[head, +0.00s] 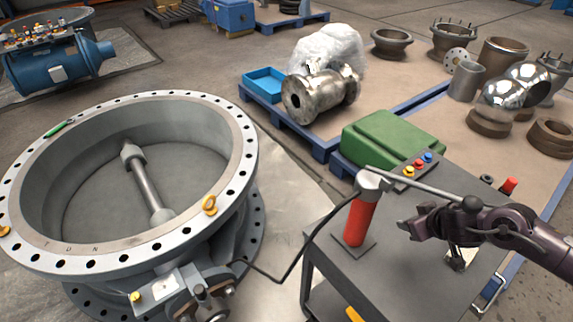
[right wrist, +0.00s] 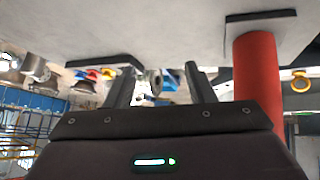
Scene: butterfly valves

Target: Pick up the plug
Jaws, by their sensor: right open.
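My right gripper (head: 406,226) reaches in from the right over the grey cart (head: 385,285), just right of the red hand pump. Its two fingers (right wrist: 160,85) stand apart in the right wrist view with nothing held between them. A small red piece (head: 509,187) with a dark base stands at the cart's far right corner, beside a small dark round piece (head: 487,179). I cannot tell for sure whether either is the plug. A small metal piece (head: 456,260) shows below my right arm, partly hidden. My left gripper is out of view.
The red pump (head: 359,220) with its long lever (head: 420,187) stands close to my right gripper; it also shows in the wrist view (right wrist: 257,75). A black hose runs towards the large flanged valve (head: 190,245). A button box (head: 411,169) sits at the cart's back edge.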

